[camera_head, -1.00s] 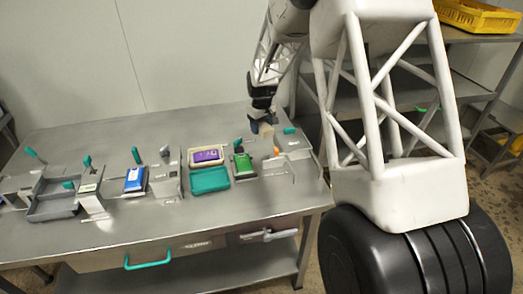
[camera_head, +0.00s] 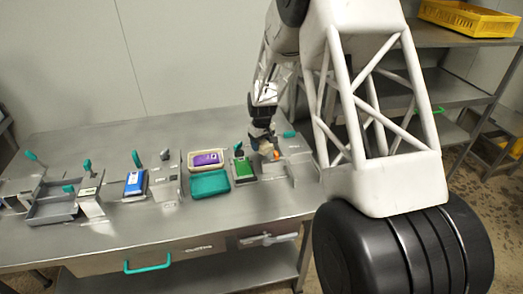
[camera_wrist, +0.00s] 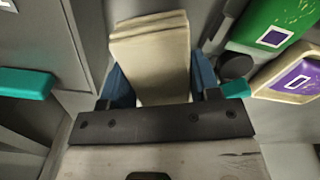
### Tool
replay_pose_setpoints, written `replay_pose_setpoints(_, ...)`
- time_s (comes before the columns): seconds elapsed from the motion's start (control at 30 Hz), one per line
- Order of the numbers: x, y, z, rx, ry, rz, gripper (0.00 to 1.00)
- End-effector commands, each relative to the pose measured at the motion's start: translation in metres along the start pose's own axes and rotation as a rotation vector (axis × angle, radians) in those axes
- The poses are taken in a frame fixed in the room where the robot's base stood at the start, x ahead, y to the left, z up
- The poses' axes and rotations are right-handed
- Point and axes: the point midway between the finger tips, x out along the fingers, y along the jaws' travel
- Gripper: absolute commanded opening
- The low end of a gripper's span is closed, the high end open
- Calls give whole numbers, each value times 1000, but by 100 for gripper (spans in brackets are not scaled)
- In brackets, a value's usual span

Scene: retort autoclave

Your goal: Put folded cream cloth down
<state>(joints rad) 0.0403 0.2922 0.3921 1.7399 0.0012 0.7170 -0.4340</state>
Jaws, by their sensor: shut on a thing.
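The folded cream cloth (camera_wrist: 150,52) is gripped between the two blue fingers of my gripper (camera_wrist: 162,82) in the wrist view. Its folded layers stick out beyond the fingertips. In the head view my gripper (camera_head: 262,137) is low over the right part of the steel table (camera_head: 140,232), beside a grey metal fixture. The cloth is mostly hidden there, and I cannot tell whether it touches the surface below.
Close by are a green pack (camera_head: 243,168), a small orange item (camera_head: 276,154) and a cream tray holding a purple pack (camera_head: 207,159). A teal tray (camera_head: 210,184) lies in front. A blue pack (camera_head: 134,182) is further left. The table's front strip is clear.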

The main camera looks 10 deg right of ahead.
Motion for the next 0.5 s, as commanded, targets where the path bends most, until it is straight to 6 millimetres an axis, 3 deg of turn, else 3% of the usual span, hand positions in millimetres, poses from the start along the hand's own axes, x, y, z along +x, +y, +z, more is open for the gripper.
replay_pose_setpoints(0.3,32,0,1,0,-2,-1,34)
replay_pose_setpoints(0.5,34,0,0,0,-1,0,34)
